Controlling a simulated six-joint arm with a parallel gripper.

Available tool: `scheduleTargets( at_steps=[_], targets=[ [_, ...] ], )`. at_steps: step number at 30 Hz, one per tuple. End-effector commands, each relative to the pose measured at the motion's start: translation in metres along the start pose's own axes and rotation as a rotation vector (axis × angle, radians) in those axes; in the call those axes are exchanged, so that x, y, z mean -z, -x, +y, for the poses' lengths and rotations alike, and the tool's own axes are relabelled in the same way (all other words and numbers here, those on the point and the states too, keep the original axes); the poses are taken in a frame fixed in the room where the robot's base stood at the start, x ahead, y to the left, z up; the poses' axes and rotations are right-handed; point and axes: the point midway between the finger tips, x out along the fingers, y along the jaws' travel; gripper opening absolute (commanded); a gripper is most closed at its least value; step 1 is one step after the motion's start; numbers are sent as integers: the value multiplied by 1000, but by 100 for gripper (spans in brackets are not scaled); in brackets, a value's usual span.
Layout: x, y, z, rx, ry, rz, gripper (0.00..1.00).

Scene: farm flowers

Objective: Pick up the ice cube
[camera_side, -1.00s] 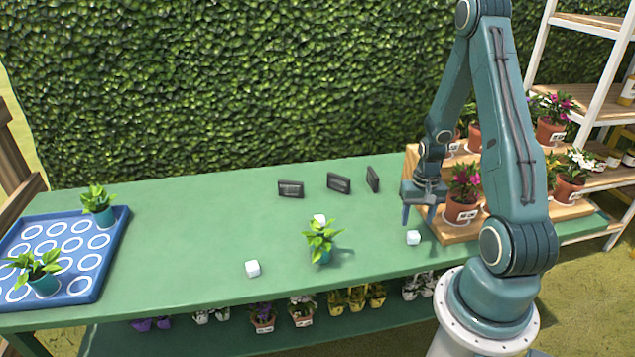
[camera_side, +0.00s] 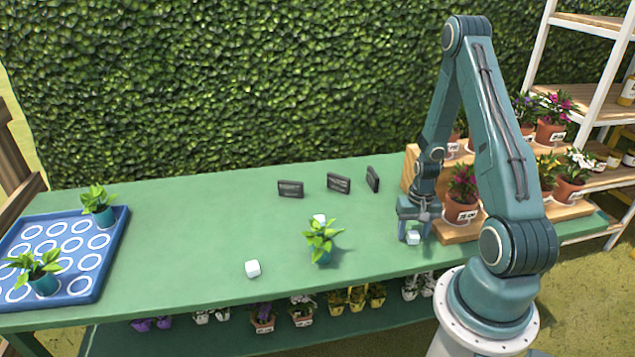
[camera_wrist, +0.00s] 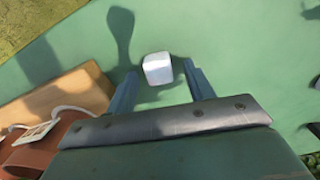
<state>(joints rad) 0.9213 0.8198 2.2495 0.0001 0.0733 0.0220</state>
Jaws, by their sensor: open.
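A white ice cube (camera_side: 413,238) sits on the green table near its front edge, at the right. My gripper (camera_side: 414,236) is open and points down at this cube, low over the table. In the wrist view the ice cube (camera_wrist: 157,68) lies between the two blue fingers of my gripper (camera_wrist: 160,85), near their tips. It looks apart from both fingers. Two more white ice cubes are on the table: one (camera_side: 253,268) at the front middle, and one (camera_side: 320,219) partly hidden behind a potted plant.
The potted plant (camera_side: 322,240) stands mid-table. A wooden stepped stand (camera_side: 455,232) with flower pots is close to my gripper's right; a pot (camera_wrist: 38,150) shows in the wrist view. Small dark signs (camera_side: 291,189) stand at the back. A blue tray (camera_side: 112,237) is at the left.

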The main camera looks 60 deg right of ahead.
Motion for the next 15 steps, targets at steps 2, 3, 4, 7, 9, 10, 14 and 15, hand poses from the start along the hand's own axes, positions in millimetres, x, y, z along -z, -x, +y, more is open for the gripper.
scheduleTargets(
  at_steps=[2,3,4,7,9,10,14,15],
  targets=[
    [0,-1,0,0,0,1,53],
    [0,-1,0,0,0,1,53],
    [0,-1,0,0,0,1,53],
    [0,-1,0,0,0,1,53],
    [0,-1,0,0,0,1,53],
    [0,-1,0,0,0,1,53],
    [0,-1,0,0,0,1,53],
    [0,-1,0,0,0,1,53]
  ],
)
